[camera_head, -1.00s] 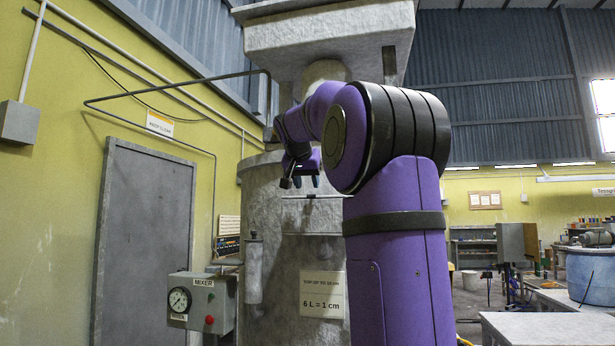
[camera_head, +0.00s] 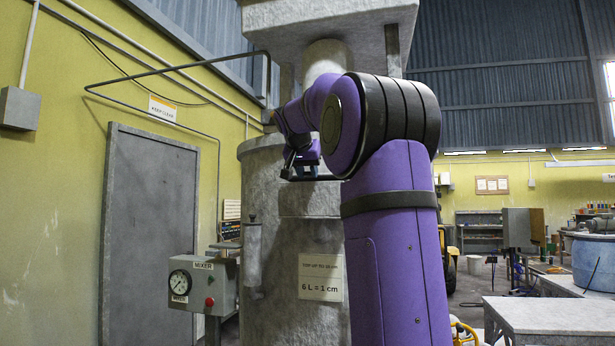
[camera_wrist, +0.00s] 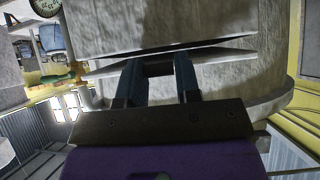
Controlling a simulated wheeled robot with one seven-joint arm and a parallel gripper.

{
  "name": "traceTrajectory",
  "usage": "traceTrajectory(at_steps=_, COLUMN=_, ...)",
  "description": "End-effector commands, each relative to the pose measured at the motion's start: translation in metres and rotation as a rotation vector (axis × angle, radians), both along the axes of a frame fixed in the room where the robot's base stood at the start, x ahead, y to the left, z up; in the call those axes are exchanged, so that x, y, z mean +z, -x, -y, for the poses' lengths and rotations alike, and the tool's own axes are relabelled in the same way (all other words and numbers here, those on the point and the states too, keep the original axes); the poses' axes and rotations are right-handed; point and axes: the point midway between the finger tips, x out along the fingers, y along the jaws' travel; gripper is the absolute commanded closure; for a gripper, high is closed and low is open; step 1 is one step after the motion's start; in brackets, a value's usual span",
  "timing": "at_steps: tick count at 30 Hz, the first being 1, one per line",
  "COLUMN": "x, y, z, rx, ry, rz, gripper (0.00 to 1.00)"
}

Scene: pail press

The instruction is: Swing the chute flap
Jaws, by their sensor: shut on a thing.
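The chute flap (camera_wrist: 222,56) is a grey, rough plate on the front of the grey tank (camera_head: 275,225). In the wrist view a narrow dark gap shows between the flap's edge and the tank surface. My gripper (camera_wrist: 156,64) has its two blue fingers on either side of a dark handle block (camera_wrist: 158,71) at the flap, and is shut on it. In the head view my gripper (camera_head: 305,171) is in front of the upper tank wall. My own arm hides the right part of the tank, and the flap's angle is hard to tell there.
A mixer box (camera_head: 203,285) with a gauge and red button stands at the tank's lower left. A pipe frame (camera_head: 175,70) runs across above the door (camera_head: 150,240). A grey table (camera_head: 555,315) stands at the right. A grey hopper (camera_head: 330,30) sits above the tank.

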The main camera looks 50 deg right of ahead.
Motion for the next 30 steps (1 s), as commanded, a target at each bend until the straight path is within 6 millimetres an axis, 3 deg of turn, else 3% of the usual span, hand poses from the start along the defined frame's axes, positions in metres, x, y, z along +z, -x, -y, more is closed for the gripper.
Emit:
traceTrajectory(at_steps=12, x=0.032, y=-0.002, z=0.005, rx=0.0, ry=0.002, rz=0.002, gripper=0.84)
traceTrajectory(at_steps=30, x=0.045, y=-0.003, z=0.007, rx=0.0, ry=0.001, rz=0.004, gripper=0.84)
